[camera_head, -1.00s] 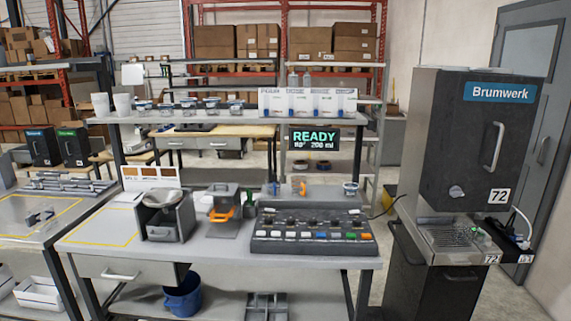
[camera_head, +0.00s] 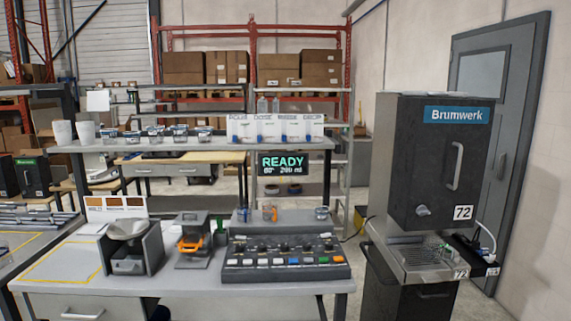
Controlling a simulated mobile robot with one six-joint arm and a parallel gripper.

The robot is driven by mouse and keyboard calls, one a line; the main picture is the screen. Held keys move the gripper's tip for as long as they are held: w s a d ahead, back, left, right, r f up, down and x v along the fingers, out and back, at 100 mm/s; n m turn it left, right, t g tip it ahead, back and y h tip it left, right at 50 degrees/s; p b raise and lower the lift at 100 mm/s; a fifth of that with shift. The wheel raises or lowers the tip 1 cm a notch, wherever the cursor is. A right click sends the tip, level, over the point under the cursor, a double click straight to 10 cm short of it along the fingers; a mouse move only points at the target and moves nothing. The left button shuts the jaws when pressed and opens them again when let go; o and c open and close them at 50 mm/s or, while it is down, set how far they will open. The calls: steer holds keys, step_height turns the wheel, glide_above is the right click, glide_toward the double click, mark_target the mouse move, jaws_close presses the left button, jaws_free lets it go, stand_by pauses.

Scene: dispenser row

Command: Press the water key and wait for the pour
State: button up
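A black control panel (camera_head: 284,258) with a row of coloured keys and several knobs sits on the bench in front. Its keys are white, blue, green and orange; I cannot read which one is the water key. Above it a display (camera_head: 283,164) reads READY, with what looks like 80° and 200 ml. To the right stands the dark Brumwerk machine (camera_head: 433,165), numbered 72, with a handle, a knob and a metal drip tray (camera_head: 420,258) below. No water is seen pouring. My gripper is not in view.
On the bench left of the panel are a grey scoop-like holder (camera_head: 131,249) and a device with an orange handle (camera_head: 192,243). A shelf (camera_head: 200,146) above holds cups, jars and white packets. A grey door (camera_head: 500,130) stands behind the machine at right.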

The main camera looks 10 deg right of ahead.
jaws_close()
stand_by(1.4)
